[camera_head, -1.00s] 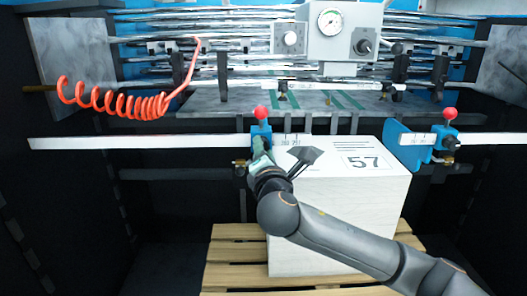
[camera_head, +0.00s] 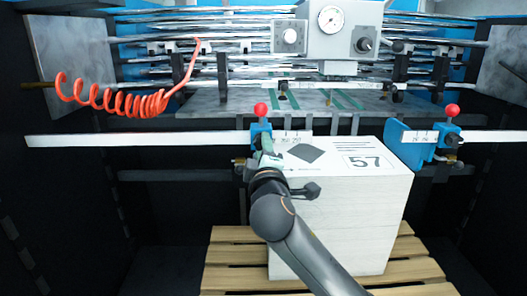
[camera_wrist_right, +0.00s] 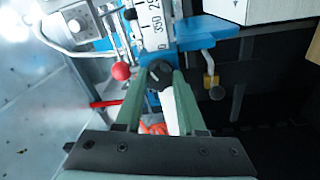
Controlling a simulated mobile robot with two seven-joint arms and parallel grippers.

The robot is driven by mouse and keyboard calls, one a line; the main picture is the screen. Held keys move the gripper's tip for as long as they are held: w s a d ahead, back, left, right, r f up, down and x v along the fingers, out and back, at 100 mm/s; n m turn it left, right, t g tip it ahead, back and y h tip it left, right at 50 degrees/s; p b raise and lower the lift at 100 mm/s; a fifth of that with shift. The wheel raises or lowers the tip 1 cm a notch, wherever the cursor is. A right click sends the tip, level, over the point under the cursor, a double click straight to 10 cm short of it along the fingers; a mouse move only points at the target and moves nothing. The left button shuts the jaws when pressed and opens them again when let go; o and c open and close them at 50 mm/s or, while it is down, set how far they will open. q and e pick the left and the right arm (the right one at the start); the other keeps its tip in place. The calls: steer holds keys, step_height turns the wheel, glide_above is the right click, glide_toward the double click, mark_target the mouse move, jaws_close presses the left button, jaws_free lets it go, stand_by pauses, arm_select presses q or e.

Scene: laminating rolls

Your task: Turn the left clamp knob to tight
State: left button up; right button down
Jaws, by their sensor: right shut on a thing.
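The left clamp (camera_head: 260,131) is a blue block with a red ball on top, seated on the pale horizontal rail. Its black knob (camera_wrist_right: 159,75) shows in the right wrist view with a light mark on its face; in the head view my gripper hides it. My right gripper (camera_head: 265,157) reaches the clamp from the front. In the right wrist view its green fingers (camera_wrist_right: 157,88) are shut on the knob, one on each side. The clamp's blue body also shows in the right wrist view (camera_wrist_right: 195,30). My left gripper is not in view.
A white paper stack (camera_head: 345,215) marked 57 stands on a wooden pallet (camera_head: 235,250), close to the right of my arm. A similar right clamp (camera_head: 447,137) sits on the rail. An orange coiled hose (camera_head: 120,102) hangs at left. A grey gauge box (camera_head: 340,35) is above.

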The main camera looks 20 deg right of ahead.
arm_select(q)
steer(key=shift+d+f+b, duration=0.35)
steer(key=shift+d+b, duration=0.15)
steer(key=shift+b, duration=0.1)
arm_select(e)
steer(key=m, duration=0.5)
steer(key=shift+a+f+m+h, duration=0.1)
steer(key=shift+f+m+h, duration=0.05)
steer(key=shift+m+h, duration=0.2)
steer(key=shift+m, duration=0.25)
steer(key=c, duration=0.5)
jaws_free()
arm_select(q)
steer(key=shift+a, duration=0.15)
